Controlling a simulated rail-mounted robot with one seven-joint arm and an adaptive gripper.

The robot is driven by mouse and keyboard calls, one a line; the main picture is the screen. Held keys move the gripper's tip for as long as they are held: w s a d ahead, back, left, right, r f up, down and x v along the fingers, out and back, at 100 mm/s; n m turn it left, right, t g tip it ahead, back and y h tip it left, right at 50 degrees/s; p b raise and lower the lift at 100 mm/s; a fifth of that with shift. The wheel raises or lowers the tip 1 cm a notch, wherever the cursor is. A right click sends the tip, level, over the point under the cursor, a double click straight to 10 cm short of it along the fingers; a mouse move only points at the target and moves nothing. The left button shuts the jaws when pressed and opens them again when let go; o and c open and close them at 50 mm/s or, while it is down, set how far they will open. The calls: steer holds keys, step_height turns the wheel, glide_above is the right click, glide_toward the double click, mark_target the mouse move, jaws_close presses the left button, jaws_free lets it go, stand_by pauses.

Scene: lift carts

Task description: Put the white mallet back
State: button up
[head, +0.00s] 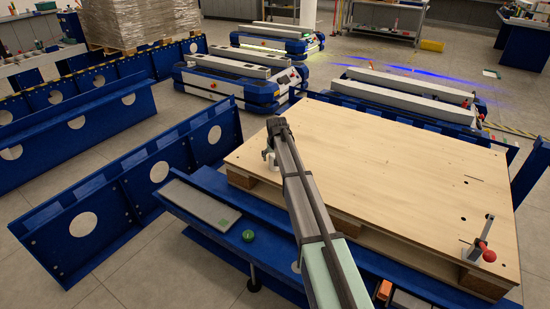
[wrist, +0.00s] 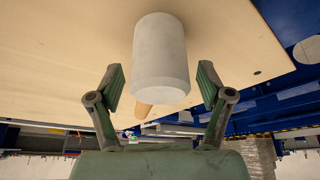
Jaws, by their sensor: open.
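The white mallet shows in the wrist view as a pale cylindrical head (wrist: 160,55) with a short piece of tan handle (wrist: 143,110) behind it. My gripper (wrist: 161,80) is open, with one finger on each side of the head and a visible gap to it. In the head view my gripper (head: 277,128) is over the left part of the wooden board (head: 380,150). A small white part of the mallet (head: 268,158) shows beside it; the rest is hidden behind my arm.
A clamp with a red knob (head: 488,255) stands at the board's right front corner. A blue rail (head: 215,195) with a grey plate and a green knob (head: 248,236) runs along the front. Blue lift carts (head: 235,90) stand behind. The board's middle is clear.

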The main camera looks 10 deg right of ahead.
steer(key=p+v, duration=0.2)
steer(key=v, duration=1)
steer(key=shift+r, duration=0.2)
